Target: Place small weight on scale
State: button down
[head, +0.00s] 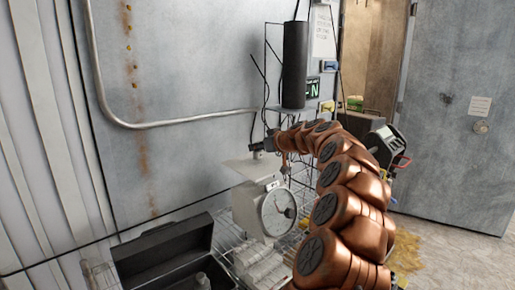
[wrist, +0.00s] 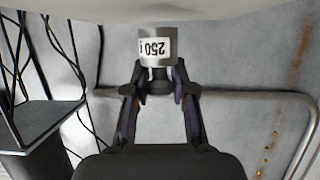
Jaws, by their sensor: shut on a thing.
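My gripper (wrist: 160,92) is shut on a small grey metal weight (wrist: 157,47). The weight's white label reads 250 and shows upside down in the wrist view. In the head view my gripper (head: 262,146) is above the flat grey pan (head: 248,168) of the scale, and the weight is too small to make out clearly. The scale (head: 249,208) has a round white dial (head: 278,212) and stands on a wire rack. A pale surface, seemingly the pan, runs along the top edge of the wrist view, close to the weight. I cannot tell whether they touch.
An open black case (head: 165,250) with a metal weight (head: 201,281) in it stands at lower left. A dark cylinder (head: 294,65) stands on a shelf behind my arm. A pipe (head: 180,123) runs along the wall. Open floor (head: 450,250) lies at right.

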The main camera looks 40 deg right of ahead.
jog(key=shift+f, duration=0.65)
jog(key=shift+f, duration=0.15)
jog(key=c, duration=1)
grip_release()
jog(key=shift+a, duration=0.1)
jog(key=shift+r+p, duration=0.25)
jog(key=shift+p, duration=0.05)
jog(key=shift+s+b, duration=0.35)
jog(key=shift+b, duration=0.05)
jog(key=b+v, duration=0.4)
jog(key=v, duration=0.7)
jog(key=shift+s+b, duration=0.15)
jog(key=shift+b, duration=0.15)
